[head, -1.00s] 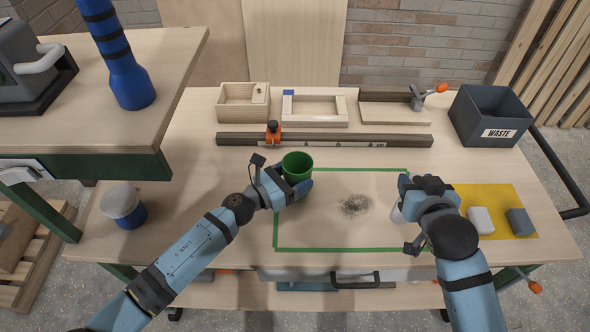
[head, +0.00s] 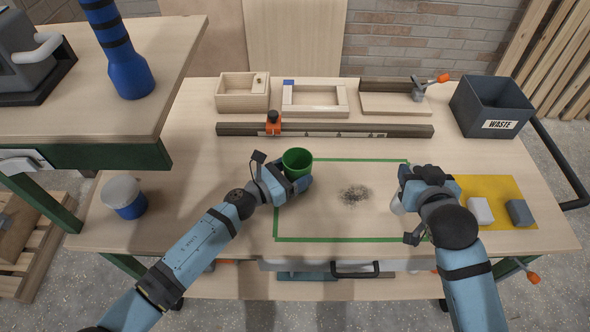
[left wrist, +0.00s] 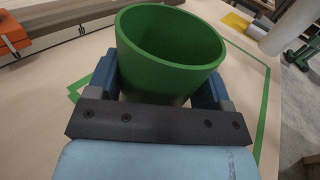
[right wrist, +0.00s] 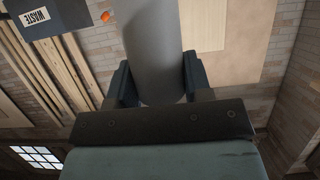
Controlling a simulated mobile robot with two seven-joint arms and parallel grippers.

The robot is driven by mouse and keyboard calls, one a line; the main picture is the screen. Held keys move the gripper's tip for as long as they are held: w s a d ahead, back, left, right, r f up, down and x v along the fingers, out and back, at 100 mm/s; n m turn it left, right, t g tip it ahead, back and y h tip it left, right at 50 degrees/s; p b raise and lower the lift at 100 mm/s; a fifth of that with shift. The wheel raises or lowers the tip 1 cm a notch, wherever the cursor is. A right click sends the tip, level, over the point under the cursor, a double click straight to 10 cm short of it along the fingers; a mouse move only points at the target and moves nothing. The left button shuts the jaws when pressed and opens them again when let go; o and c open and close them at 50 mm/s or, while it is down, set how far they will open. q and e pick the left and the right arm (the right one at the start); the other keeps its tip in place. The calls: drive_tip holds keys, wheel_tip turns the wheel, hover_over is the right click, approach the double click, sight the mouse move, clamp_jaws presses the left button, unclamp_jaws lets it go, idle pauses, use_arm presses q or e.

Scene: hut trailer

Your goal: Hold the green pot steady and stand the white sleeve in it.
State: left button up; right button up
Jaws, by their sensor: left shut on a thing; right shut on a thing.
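The green pot (head: 297,162) stands upright at the top left corner of the green-taped rectangle on the bench. My left gripper (head: 291,183) is shut on it from the near side; in the left wrist view its fingers lie on either side of the pot (left wrist: 170,50), and the part of the inside I can see looks empty. My right gripper (head: 404,196) is over the right edge of the taped area, shut on the white sleeve (head: 397,204). The sleeve is mostly hidden by the gripper in the head view. In the right wrist view the sleeve (right wrist: 155,50) sits between the fingers.
A dark dust patch (head: 354,195) lies inside the tape. A yellow mat (head: 500,187) holds a white block (head: 480,211) and a grey block (head: 519,212). A rail with an orange clamp (head: 273,123), wooden trays and a waste bin (head: 492,108) stand behind.

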use_arm(q)
drive_tip(key=shift+f, duration=0.2)
idle(0.3)
drive_tip(key=o, duration=0.9)
drive_tip(key=shift+o, duration=0.2)
drive_tip(key=shift+c, duration=0.2)
drive_tip(key=c, duration=0.9)
